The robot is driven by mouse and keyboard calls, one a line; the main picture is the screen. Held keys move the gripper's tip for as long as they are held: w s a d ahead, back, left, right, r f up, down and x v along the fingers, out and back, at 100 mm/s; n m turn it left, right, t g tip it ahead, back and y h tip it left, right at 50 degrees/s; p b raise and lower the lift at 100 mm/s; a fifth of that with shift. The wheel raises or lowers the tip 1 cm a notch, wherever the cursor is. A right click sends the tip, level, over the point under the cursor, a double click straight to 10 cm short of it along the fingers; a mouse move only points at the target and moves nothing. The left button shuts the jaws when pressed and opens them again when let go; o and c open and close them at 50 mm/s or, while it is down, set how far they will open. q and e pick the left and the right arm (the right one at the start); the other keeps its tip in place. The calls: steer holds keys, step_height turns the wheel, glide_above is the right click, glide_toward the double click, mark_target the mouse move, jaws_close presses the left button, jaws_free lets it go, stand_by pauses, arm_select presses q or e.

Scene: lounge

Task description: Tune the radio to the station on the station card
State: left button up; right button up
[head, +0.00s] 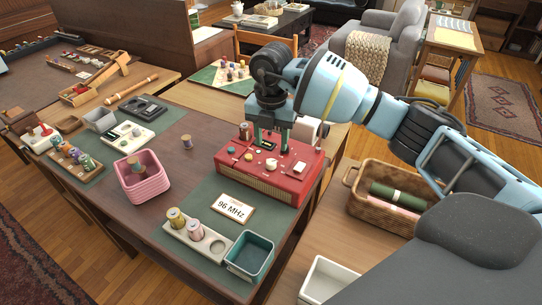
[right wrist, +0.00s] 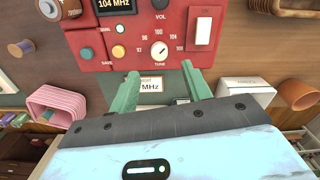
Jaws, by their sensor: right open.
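The red radio (head: 288,188) stands on the dark table; in the right wrist view its red panel (right wrist: 92,28) fills the top. Its display (right wrist: 108,4) reads 104 MHz. The round white tune knob (right wrist: 159,51) sits among printed frequency numbers. The station card (head: 232,208) reads 96 MHz and lies in front of the radio; the fingers and gripper body partly hide it in the right wrist view (right wrist: 151,84). My right gripper (head: 268,147) points down over the radio. Its green fingers (right wrist: 163,74) are open and empty, near the knob. My left gripper is out of view.
A pink basket (head: 146,183), a thread spool (head: 187,142), a spool holder (head: 203,243) and a green bin (head: 250,255) stand around the radio's left and front. A wicker basket (head: 352,190) with rolls is at the right.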

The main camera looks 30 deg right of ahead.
mark_target(271, 161)
step_height(271, 161, down, 6)
steer(key=shift+f, duration=0.1)
steer(key=shift+w+f, duration=0.1)
steer(key=shift+f, duration=0.3)
steer(key=c, duration=1)
